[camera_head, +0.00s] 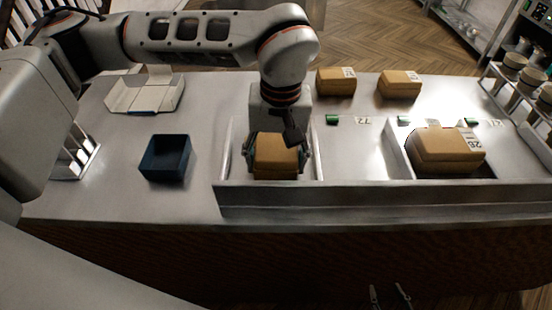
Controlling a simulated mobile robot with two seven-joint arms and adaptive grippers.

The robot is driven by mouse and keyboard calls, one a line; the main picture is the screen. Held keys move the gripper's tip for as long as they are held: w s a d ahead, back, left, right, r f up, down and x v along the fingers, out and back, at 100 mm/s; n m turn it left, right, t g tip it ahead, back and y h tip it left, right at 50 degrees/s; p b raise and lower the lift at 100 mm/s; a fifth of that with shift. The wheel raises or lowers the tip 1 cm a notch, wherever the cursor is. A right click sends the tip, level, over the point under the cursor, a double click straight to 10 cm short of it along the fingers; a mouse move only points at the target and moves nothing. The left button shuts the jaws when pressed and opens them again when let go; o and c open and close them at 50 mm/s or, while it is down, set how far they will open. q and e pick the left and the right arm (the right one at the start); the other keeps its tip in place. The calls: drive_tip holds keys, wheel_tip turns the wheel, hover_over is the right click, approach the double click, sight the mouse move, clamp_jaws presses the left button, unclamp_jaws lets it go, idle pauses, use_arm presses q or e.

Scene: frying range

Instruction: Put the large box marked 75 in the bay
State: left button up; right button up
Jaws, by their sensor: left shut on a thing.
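My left gripper (277,160) is shut on a brown cardboard box (276,150), with a finger on each side. This box is inside the left bay (233,160), between its metal side walls. Its label is hidden, so I cannot read a number on it; whether it rests on the bay floor is hard to tell. A large brown box (440,150) with a white label sits in the right bay (494,170); its number is too small to read surely. My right gripper (390,297) is open and empty at the bottom edge, in front of the counter.
Two smaller brown boxes (337,81) (399,84) stand at the back. A dark blue open bin (165,158) and a white open carton (146,95) are on the left. Green markers (403,120) line the counter behind the bays. A rack with cups (513,75) stands at right.

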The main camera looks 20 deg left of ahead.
use_arm(q)
drive_tip(key=o, duration=1.3)
drive_tip(key=shift+r, duration=0.1)
drive_tip(key=r, duration=0.4)
drive_tip(key=r+b, duration=0.1)
drive_tip(key=r, duration=0.7)
drive_tip(key=shift+d, duration=0.25)
drive_tip(key=shift+f, duration=0.15)
